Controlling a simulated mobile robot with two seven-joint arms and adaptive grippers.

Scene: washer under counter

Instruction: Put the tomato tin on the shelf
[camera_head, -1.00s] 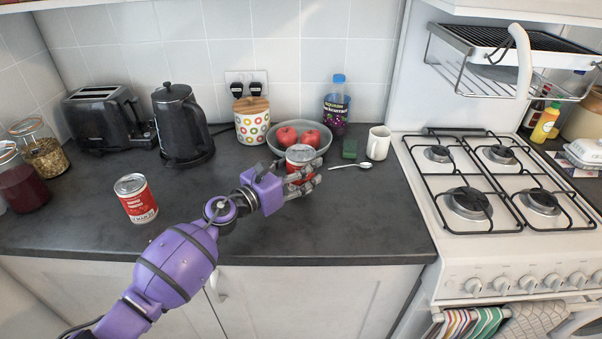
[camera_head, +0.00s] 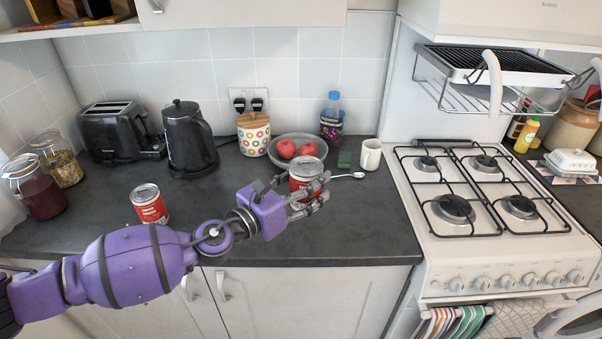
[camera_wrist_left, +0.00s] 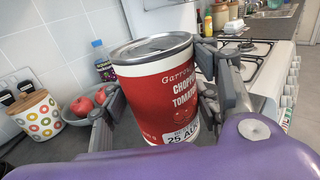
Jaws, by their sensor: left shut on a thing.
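The tomato tin (camera_head: 303,178), red and white with a silver lid, is upright in my left gripper (camera_head: 318,192), in front of the fruit bowl. In the left wrist view the tin (camera_wrist_left: 163,95) is large, its label reads chopped tomatoes, and the fingers are around both its sides. Its base is hidden by the gripper, so I cannot tell its exact height over the counter. A second red and white tin (camera_head: 149,207) stands on the counter behind my left arm. My right gripper is out of view.
A grey bowl with apples (camera_head: 296,142), a spotted jar (camera_head: 254,135), a bottle (camera_head: 332,122) and a white mug (camera_head: 371,154) stand behind the tin. A kettle (camera_head: 188,140) and toaster (camera_head: 115,130) are left. A gas hob (camera_head: 480,195) is right.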

